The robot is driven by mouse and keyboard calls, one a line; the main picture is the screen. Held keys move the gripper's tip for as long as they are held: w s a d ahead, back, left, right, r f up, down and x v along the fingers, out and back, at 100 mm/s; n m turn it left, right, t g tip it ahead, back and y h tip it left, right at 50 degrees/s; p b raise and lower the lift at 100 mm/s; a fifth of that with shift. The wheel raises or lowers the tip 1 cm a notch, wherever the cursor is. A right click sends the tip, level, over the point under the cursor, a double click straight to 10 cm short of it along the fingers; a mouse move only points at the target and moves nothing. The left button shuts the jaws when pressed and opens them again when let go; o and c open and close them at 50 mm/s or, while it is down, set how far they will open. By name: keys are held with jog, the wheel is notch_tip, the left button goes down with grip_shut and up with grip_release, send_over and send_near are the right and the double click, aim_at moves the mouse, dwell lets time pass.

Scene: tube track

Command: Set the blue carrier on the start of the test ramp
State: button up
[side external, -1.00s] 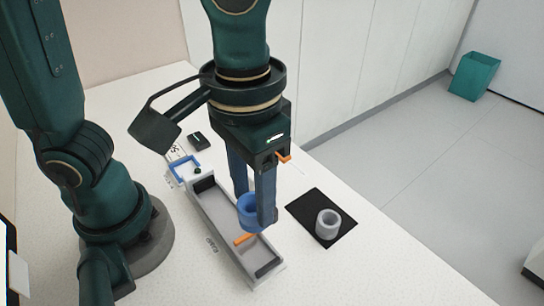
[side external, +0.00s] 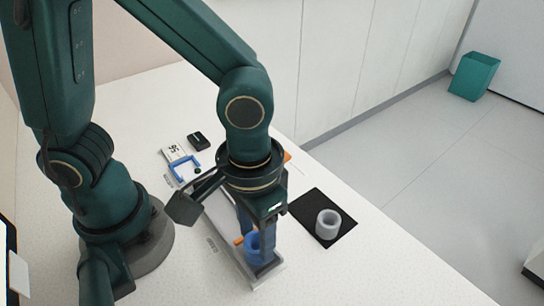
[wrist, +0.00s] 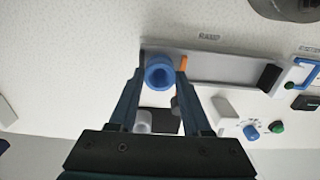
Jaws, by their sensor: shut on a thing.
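The blue carrier (side external: 252,246) is a short hollow cylinder, upright between the fingers of my gripper (side external: 259,252). In the wrist view the carrier (wrist: 159,79) shows its open top, with a finger on each side. My gripper is shut on it. The test ramp (side external: 213,213) is a long grey trough, partly hidden by my wrist. The carrier is over or in the ramp's near end, beside an orange bar (wrist: 183,63). I cannot tell whether its underside touches the ramp floor.
A pale grey ring-shaped piece (side external: 328,223) stands on a black mat (side external: 308,206) right of the ramp. The white table in front is clear.

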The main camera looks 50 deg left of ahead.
jog(key=shift+f, duration=0.35)
jog(key=shift+f, duration=0.1)
dwell(0.6)
jog(key=o, duration=1.1)
jog(key=shift+r, duration=2.55)
